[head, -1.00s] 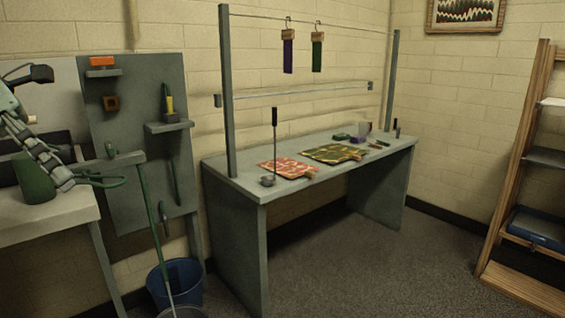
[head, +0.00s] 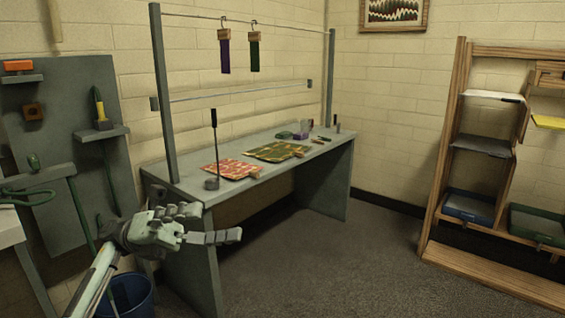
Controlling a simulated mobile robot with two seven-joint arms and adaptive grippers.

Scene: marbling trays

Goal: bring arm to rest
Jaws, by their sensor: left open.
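My left gripper (head: 219,222) shows at the lower left of the head view, on my arm coming in from the bottom left. Its jaws are apart with nothing between them. In the picture it overlaps the front left leg of the grey workbench (head: 318,158); I cannot tell how far it is from the bench. My right gripper is not in view.
A blue bucket (head: 133,296) stands below my arm. A wooden rack (head: 446,155) with trays stands right. The middle floor is clear.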

